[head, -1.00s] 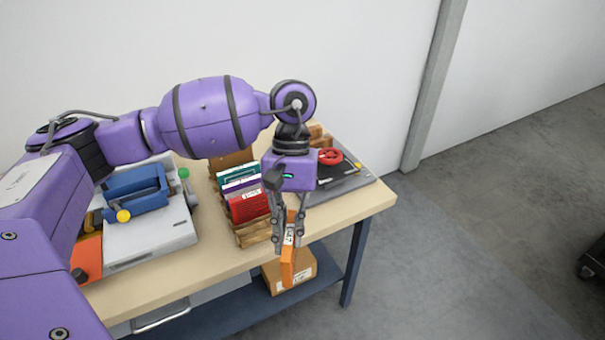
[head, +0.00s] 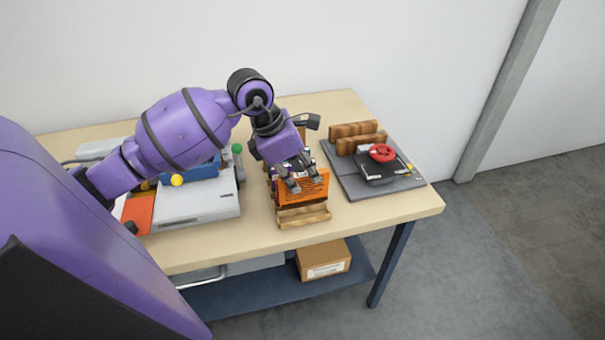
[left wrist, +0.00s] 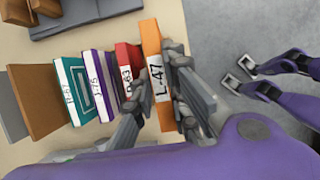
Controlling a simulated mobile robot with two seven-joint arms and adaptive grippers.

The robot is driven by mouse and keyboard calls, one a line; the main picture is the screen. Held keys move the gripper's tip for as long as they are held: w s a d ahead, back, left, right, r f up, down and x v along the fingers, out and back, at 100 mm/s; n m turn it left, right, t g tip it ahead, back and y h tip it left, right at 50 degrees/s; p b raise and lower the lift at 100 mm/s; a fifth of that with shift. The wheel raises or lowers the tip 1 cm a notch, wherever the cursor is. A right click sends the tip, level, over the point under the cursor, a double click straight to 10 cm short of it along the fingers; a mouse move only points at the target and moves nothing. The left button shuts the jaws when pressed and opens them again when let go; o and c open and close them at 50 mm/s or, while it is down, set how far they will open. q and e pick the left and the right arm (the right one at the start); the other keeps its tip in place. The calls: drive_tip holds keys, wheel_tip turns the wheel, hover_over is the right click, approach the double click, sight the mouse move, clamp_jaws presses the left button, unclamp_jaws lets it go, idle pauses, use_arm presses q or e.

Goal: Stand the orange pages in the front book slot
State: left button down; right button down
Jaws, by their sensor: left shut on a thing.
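The orange pages (head: 308,191), labelled L-47 in the left wrist view (left wrist: 153,58), are upright between the fingers of my left gripper (head: 297,182). My left gripper is shut on them, its fingers also showing in the left wrist view (left wrist: 160,108). The pages are over the front end of the wooden book rack (head: 303,216), in front of the red book (left wrist: 128,62). I cannot tell whether their lower edge touches the slot floor.
A purple book (left wrist: 100,75), a teal book (left wrist: 78,90) and a brown board (left wrist: 38,100) stand behind the red one. A grey machine (head: 200,205) stands left of the rack. A grey board (head: 350,180) with a red-handled device (head: 382,160) lies right.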

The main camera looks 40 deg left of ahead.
sight(307, 202)
use_arm(q)
drive_tip(key=shift+f, duration=0.9)
wheel_tip(307, 202, down, 3)
drive_tip(key=shift+s+r+b, duration=0.1)
drive_tip(key=shift+r+b, duration=0.05)
drive_tip(key=shift+b, duration=0.65)
drive_tip(key=shift+f, duration=0.45)
use_arm(e)
drive_tip(key=shift+d+f, duration=0.25)
drive_tip(key=shift+f, duration=0.5)
drive_tip(key=shift+f, duration=0.1)
drive_tip(key=shift+s+d+f, duration=0.1)
drive_tip(key=shift+s+f, duration=0.25)
drive_tip(key=shift+s, duration=0.05)
use_arm(q)
drive_tip(key=shift+b, duration=0.3)
use_arm(e)
drive_tip(key=shift+r, duration=0.15)
use_arm(q)
drive_tip(key=shift+f, duration=0.3)
use_arm(e)
drive_tip(key=shift+s+f, duration=0.15)
drive_tip(key=shift+f, duration=0.15)
